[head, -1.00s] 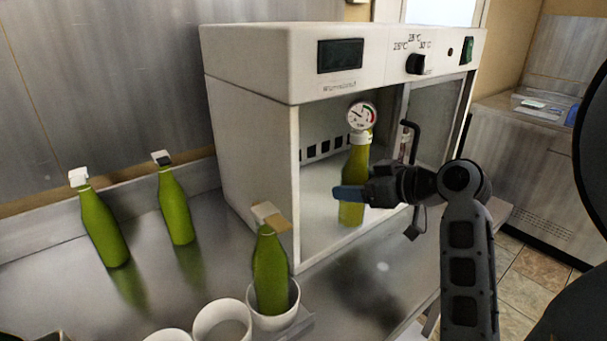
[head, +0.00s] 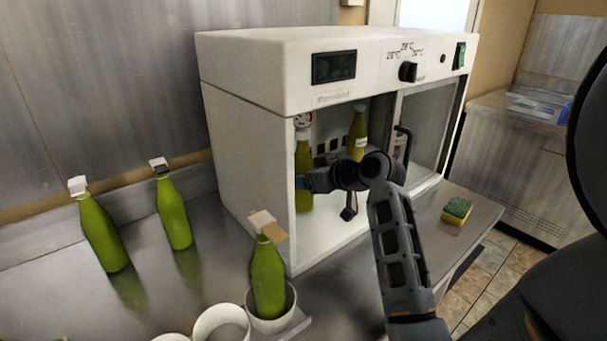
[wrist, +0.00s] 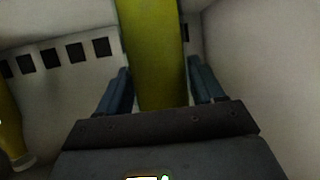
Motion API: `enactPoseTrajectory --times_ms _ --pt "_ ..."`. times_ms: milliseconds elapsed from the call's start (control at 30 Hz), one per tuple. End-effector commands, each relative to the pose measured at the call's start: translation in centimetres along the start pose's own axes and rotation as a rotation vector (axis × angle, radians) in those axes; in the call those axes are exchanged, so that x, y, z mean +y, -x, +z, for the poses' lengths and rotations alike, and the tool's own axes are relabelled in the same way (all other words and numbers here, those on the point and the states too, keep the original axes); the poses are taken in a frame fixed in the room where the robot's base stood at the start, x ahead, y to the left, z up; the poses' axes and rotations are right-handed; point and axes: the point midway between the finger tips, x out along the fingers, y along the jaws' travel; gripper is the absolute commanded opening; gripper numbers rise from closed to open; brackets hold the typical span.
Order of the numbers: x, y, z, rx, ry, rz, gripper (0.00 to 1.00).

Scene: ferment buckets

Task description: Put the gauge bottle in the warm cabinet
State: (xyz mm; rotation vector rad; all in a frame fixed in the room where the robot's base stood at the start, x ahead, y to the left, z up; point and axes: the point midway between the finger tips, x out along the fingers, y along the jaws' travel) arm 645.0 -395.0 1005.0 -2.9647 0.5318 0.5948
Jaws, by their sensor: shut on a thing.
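The gauge bottle (head: 304,160) is green, with a round dial on top partly hidden by the cabinet's front edge. It is upright inside the white warm cabinet (head: 245,150), near its left wall. My gripper (head: 303,182) reaches in through the open front and is shut on it. In the wrist view the bottle (wrist: 155,50) stands between the two blue fingers (wrist: 160,85). Whether its base touches the cabinet floor I cannot tell.
Another bottle (head: 358,130) stands deeper in the cabinet, also in the wrist view (wrist: 10,125). Two capped bottles (head: 103,235) (head: 174,215) stand left on the counter. A tagged bottle (head: 268,280) sits in a white cup (head: 285,318) before the cabinet. A sponge (head: 456,210) lies right.

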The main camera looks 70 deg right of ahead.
Motion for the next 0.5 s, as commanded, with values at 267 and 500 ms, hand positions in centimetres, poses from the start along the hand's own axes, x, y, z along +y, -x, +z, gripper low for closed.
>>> enactPoseTrajectory --times_ms 267,500 --pt "-0.01 -0.02 -0.07 0.007 0.003 0.001 0.06" --pt "-0.03 -0.14 0.32 0.004 0.002 0.0 0.76"
